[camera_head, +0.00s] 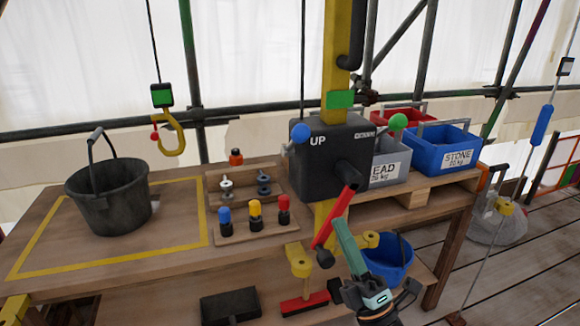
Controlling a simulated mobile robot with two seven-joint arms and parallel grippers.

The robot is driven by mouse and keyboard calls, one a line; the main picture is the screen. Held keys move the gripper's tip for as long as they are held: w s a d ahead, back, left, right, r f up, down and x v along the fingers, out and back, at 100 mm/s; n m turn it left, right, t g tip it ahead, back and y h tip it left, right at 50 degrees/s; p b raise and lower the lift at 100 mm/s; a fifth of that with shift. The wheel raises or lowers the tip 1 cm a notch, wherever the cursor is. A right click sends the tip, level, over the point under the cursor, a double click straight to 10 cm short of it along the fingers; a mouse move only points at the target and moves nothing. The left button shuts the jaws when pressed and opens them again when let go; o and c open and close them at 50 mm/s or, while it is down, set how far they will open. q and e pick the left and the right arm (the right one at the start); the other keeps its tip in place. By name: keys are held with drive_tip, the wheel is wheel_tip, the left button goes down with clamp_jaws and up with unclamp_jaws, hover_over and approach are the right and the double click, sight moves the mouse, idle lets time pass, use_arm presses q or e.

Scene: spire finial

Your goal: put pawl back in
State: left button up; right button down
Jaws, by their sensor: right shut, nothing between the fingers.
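The dark winch box (325,160) marked "UP" is fixed to a yellow post. A blue-knobbed lever (300,133) is at its left and a green-knobbed lever (398,122) at its right. I cannot tell which part is the pawl. My left gripper is out of view.
A black bucket (108,200) stands inside the yellow outline on the bench (180,255). A rack (245,233) holds blue, yellow and red-topped pieces. A hook (174,135) hangs at the left. A blue bucket (388,262) is below.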

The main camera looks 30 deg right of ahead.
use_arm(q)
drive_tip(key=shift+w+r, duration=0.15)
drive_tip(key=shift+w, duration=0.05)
use_arm(e)
drive_tip(key=shift+y, duration=0.3)
drive_tip(key=shift+r, duration=0.15)
drive_tip(key=p, duration=0.4)
approach(305, 141)
drive_tip(key=x, duration=0.5)
drive_tip(key=shift+w+r, duration=0.15)
drive_tip(key=shift+w, duration=0.2)
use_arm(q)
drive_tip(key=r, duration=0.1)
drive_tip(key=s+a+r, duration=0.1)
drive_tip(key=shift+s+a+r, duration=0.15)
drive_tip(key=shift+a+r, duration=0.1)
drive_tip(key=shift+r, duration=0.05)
use_arm(e)
drive_tip(key=shift+w+r, duration=0.35)
drive_tip(key=shift+w, duration=0.1)
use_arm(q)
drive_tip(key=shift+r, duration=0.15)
use_arm(e)
drive_tip(key=shift+r, duration=0.1)
